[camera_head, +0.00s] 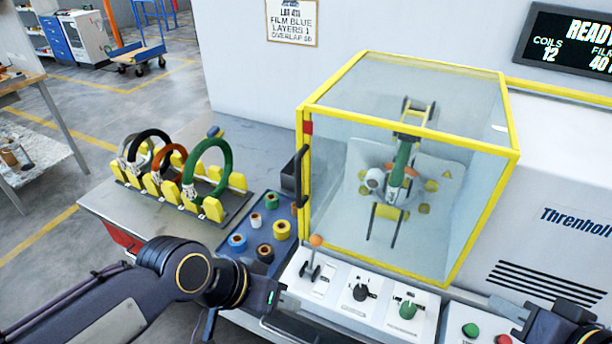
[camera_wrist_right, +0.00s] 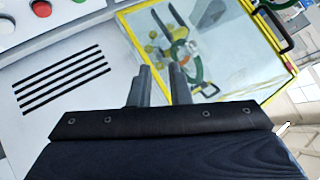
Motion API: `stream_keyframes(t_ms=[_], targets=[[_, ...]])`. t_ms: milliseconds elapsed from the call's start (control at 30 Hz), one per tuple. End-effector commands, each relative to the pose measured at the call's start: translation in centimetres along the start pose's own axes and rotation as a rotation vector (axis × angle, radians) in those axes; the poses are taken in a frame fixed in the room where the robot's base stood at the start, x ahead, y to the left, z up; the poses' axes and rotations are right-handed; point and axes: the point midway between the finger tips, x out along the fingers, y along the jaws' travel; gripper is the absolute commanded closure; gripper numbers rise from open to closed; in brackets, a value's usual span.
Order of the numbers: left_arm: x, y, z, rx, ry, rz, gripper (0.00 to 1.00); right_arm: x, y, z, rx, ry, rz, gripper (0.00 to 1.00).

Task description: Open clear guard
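The clear guard (camera_head: 450,70) is a transparent box with a yellow frame, and it looks closed over the wrapping station. Its black handle (camera_head: 300,176) is upright on the left side. Inside, a green coil (camera_head: 401,163) sits at the wrapping head. The guard (camera_wrist_right: 135,40) and handle (camera_wrist_right: 273,28) also show in the right wrist view. My left gripper (camera_head: 288,312) is low in front of the control panel, below the handle and apart from it; its fingers are unclear. My right gripper (camera_wrist_right: 160,84) is empty with a gap between its fingers, apart from the guard.
A coil rack (camera_head: 175,180) with several coils stands on the bench at left. A blue tray (camera_head: 258,222) holds several small rolls beside the guard. The control panel (camera_head: 340,312) in front has an orange-topped lever (camera_head: 315,242) and knobs. Green and red buttons (camera_head: 470,330) lie right.

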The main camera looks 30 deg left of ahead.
Motion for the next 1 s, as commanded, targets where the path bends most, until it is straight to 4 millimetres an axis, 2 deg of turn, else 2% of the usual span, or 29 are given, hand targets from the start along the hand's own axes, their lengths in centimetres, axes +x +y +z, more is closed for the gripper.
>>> stream_keyframes(t_ms=[33,133,233,300,400,500,600,700,867,1000], targets=[[0.5,-0.2,0.2,0.0,0.0,0.0,0.64,2.8,-2.4,-1.4,-0.053,0.027,-0.049,0.83],[0.8,-0.4,0.4,0.0,0.0,0.0,0.64,7.3,-7.2,-4.2,-0.134,0.121,-0.108,0.83],[1.2,-0.6,0.6,0.0,0.0,0.0,0.64,11.6,-12.6,-5.5,-0.224,0.219,-0.141,0.83],[1.5,-0.7,0.8,0.0,0.0,0.0,0.64,14.2,-16.7,-5.5,-0.293,0.294,-0.153,0.83],[1.8,-0.8,0.9,0.0,0.0,0.0,0.64,17.1,-22.2,-4.4,-0.39,0.405,-0.16,0.83],[2.0,-0.9,1.0,0.0,0.0,0.0,0.64,18.6,-26.6,-2.7,-0.474,0.506,-0.161,0.83],[2.1,-1.0,1.1,0.0,0.0,0.0,0.64,19.2,-29.4,-1.3,-0.531,0.581,-0.162,0.83],[2.2,-1.0,1.1,0.0,0.0,0.0,0.64,19.4,-30.9,-0.6,-0.558,0.624,-0.162,0.83],[1.9,-0.9,0.9,0.0,0.0,0.0,0.64,20.3,-31.6,-1.2,-0.564,0.639,-0.159,0.83],[1.4,-0.7,0.7,0.0,0.0,0.0,0.64,22.1,-32.3,-2.4,-0.564,0.637,-0.159,0.83]])
